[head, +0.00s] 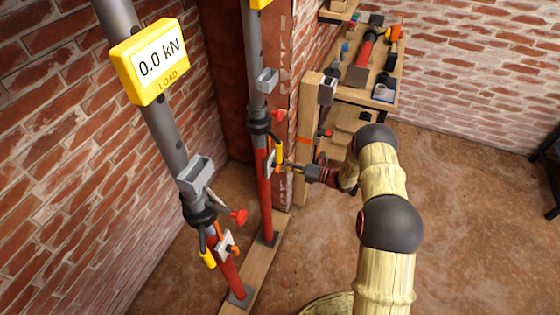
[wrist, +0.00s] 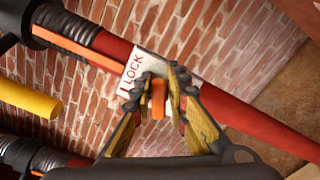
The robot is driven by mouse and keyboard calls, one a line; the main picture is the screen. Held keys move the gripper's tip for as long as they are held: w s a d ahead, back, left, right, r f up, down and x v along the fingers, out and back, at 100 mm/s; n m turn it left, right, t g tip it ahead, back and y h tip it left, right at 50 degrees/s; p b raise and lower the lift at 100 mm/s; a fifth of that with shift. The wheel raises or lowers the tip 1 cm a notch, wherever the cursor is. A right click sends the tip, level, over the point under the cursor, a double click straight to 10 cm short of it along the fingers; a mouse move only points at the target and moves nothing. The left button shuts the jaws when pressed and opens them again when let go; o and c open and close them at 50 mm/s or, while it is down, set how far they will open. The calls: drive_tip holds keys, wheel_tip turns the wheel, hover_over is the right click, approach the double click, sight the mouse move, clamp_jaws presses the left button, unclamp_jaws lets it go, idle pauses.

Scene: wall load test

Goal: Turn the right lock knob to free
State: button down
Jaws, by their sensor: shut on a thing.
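The right prop has a red lower tube (head: 264,200) and stands on a timber plank. In the wrist view a white plate marked LOCK (wrist: 134,72) sits on its red tube (wrist: 235,110). The right lock knob (wrist: 158,100) is a small orange bar beside that plate. My gripper (head: 286,166) reaches the right prop from the right in the head view. In the wrist view my gripper (wrist: 161,88) has its two fingers closed on the knob, one on each side. The gripper mostly hides the knob in the head view.
The left prop carries a yellow load display (head: 157,62) reading 0.0 kN, a red handle (head: 239,216) and its own orange lock knob (head: 234,249). A yellow handle (wrist: 28,97) hangs near the right lock. A wooden shelf (head: 376,100) with tools stands behind.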

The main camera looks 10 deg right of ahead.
drive_tip(key=m, duration=0.4)
drive_tip(key=m+p, duration=0.1)
drive_tip(key=shift+w+f+m, duration=0.1)
drive_tip(key=shift+f+m, duration=0.25)
drive_tip(key=shift+m, duration=0.05)
drive_tip(key=shift+d, duration=0.1)
idle(0.3)
drive_tip(key=c, duration=1.8)
unclamp_jaws()
drive_tip(key=v, duration=1.2)
